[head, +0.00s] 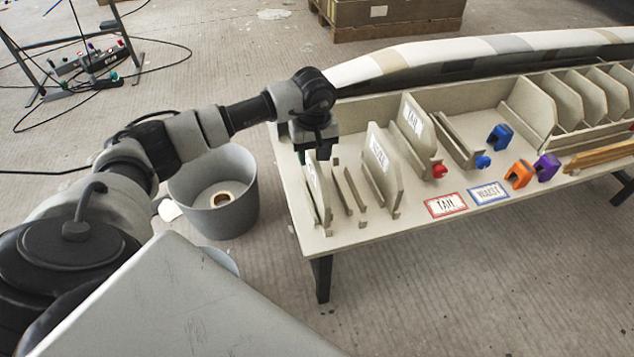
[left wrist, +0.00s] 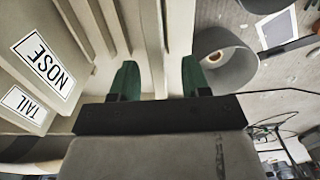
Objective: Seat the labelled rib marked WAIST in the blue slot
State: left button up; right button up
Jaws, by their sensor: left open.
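The leftmost rib (head: 320,195) stands upright in the rack at the bench's left end. Its label is too oblique to read. My left gripper (head: 315,154) is at its top, open. In the left wrist view the green fingertips (left wrist: 158,75) are apart, with a pale upright board (left wrist: 178,40) between them. The blue slot (head: 457,146), with a blue knob (head: 483,162) at its front end, looks empty. A blue-bordered WAIST card (head: 488,193) lies in front of it. My right gripper is not in view.
The NOSE rib (head: 381,165) and TAIL rib (head: 417,134) stand between the gripper and the blue slot; a red knob (head: 439,171) is beside TAIL. Blue (head: 500,137), orange (head: 519,174) and purple (head: 547,167) clamps lie right. A grey bin (head: 235,205) stands left.

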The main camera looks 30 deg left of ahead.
aim_at(316, 182)
pick_arm(q)
jog(key=f, duration=0.3)
jog(key=f+b, duration=0.1)
jog(key=f, duration=0.1)
jog(key=shift+w+f, duration=0.2)
jog(key=shift+w, duration=0.05)
grip_shut()
jog(key=shift+r, duration=0.1)
